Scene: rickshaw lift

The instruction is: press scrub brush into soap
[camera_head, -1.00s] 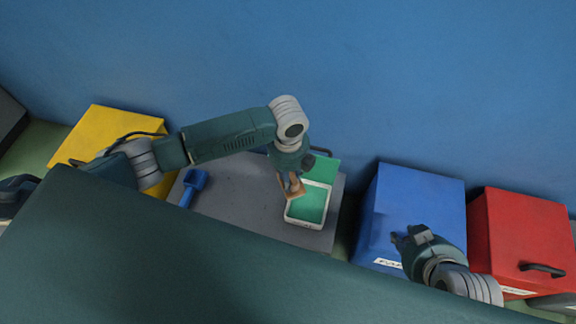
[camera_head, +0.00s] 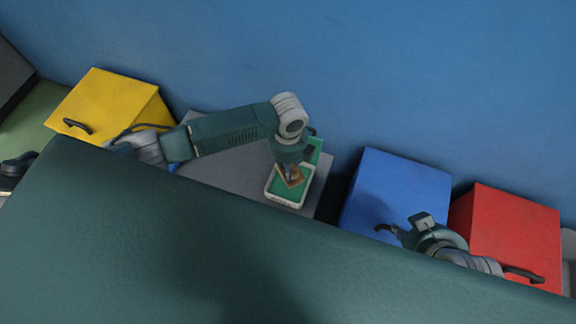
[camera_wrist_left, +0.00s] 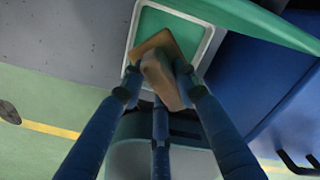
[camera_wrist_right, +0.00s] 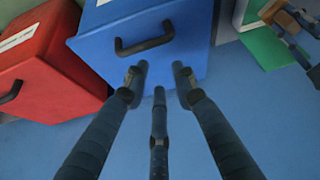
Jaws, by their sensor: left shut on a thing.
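The scrub brush (camera_head: 291,178) is a brown wooden block. My left gripper (camera_head: 289,170) is shut on it, over the soap tray (camera_head: 283,199), a white-rimmed tray with a green inside. In the left wrist view the brush (camera_wrist_left: 158,48) sits between the fingers (camera_wrist_left: 158,72) and overlaps the green soap surface (camera_wrist_left: 160,22). I cannot tell whether its underside touches the green. My right gripper (camera_head: 402,228) is open and empty in front of the blue box; its spread fingers (camera_wrist_right: 158,85) show in the right wrist view.
The grey table (camera_head: 232,148) carries the tray. A yellow box (camera_head: 105,103) stands at the left; a blue box (camera_head: 395,190) and a red box (camera_head: 508,237) stand at the right. A large dark green surface (camera_head: 180,245) fills the foreground. A blue wall (camera_head: 330,60) is behind.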

